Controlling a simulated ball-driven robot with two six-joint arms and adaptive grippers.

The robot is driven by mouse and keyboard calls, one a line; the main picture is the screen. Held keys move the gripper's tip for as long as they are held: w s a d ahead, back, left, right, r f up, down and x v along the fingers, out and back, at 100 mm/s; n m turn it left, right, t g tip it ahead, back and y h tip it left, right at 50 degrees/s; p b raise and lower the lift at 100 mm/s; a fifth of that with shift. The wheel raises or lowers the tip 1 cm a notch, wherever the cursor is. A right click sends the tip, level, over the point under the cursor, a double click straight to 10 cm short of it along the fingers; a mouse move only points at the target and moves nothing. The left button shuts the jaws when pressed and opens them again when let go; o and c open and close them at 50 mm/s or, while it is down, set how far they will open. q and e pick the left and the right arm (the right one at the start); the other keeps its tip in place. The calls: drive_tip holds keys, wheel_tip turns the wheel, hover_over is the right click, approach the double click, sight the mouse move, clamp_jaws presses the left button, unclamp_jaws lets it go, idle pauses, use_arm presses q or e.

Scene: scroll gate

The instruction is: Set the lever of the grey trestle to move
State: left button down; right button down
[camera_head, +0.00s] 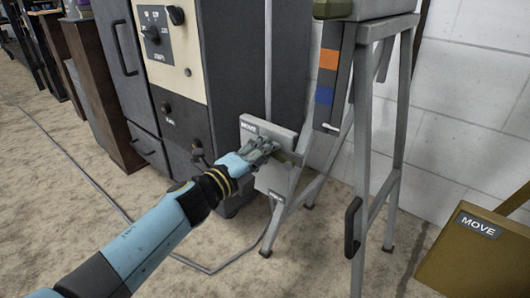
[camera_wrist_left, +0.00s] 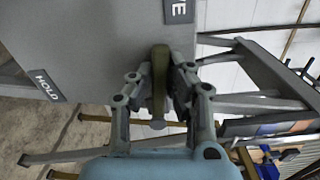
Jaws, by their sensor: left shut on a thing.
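The grey trestle (camera_head: 362,150) stands right of centre in the head view. A light grey plate (camera_head: 283,133) with a MOVE label (camera_head: 249,126) is at its left side. The plate fills the upper left of the left wrist view, with a HOLD label (camera_wrist_left: 46,85) and the end of the MOVE label (camera_wrist_left: 179,10). My left gripper (camera_head: 268,148) is at the plate. In the left wrist view, its fingers are shut on an olive-brown lever (camera_wrist_left: 159,72). The hand hides the lever in the head view, and I cannot tell its exact setting. My right gripper is out of view.
A dark cabinet (camera_head: 225,65) with a cream control panel (camera_head: 178,50) stands behind my left arm. A brown panel (camera_head: 470,265) with another MOVE label is at lower right. A grey cable (camera_head: 75,165) lies on the floor. A white block wall (camera_head: 470,120) closes off the back right.

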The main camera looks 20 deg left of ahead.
use_arm(q)
drive_tip(key=shift+m, duration=0.3)
drive_tip(key=c, duration=1.3)
unclamp_jaws()
drive_tip(key=shift+r, duration=0.1)
drive_tip(key=v, duration=1.2)
